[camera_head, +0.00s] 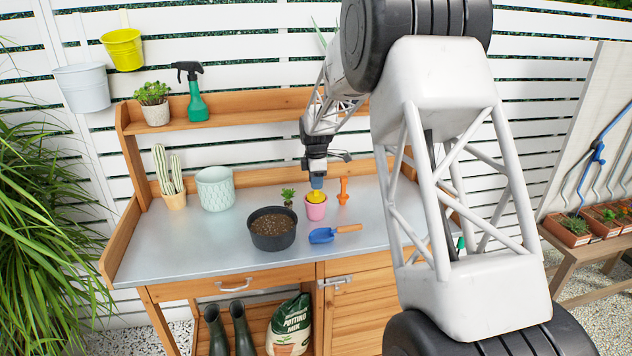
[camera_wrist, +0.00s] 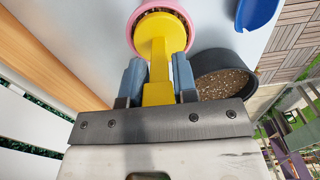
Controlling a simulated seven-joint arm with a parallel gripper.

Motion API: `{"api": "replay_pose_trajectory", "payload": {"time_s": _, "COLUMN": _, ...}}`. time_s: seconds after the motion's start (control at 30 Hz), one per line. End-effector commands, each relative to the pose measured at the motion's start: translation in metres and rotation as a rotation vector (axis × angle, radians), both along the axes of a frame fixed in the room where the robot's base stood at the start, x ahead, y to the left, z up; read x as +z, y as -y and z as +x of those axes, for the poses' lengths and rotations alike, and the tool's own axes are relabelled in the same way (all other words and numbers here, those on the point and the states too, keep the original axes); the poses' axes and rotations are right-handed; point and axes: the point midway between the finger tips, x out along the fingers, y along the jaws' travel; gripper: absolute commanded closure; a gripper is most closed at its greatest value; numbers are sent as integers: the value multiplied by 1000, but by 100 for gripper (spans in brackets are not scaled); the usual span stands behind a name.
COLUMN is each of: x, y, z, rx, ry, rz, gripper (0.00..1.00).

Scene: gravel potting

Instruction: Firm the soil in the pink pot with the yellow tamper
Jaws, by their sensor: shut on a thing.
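The pink pot (camera_head: 316,209) stands on the metal bench top, right of the dark soil bowl. In the wrist view the pink pot (camera_wrist: 183,13) shows at the top, with brown soil visible inside its rim. The yellow tamper (camera_wrist: 158,60) is held between the blue-grey fingers of my gripper (camera_wrist: 158,82), with its wide end at the pot's mouth. In the head view the tamper (camera_head: 316,197) shows as a yellow patch at the pot's opening, below my gripper (camera_head: 317,184). Whether its face touches the soil is hidden.
A dark bowl of soil (camera_head: 272,232) stands close to the left of the pot. A blue trowel (camera_head: 322,236) lies in front, an orange tool (camera_head: 342,192) stands to the right, and a small plant (camera_head: 288,196) is behind left. The bench's left front is clear.

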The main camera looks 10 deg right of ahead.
Motion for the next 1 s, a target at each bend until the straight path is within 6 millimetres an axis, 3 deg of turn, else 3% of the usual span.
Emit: {"api": "replay_pose_trajectory", "payload": {"time_s": 1.0, "x": -7, "y": 0, "z": 0, "rx": 0, "ry": -1, "rz": 0, "gripper": 97}}
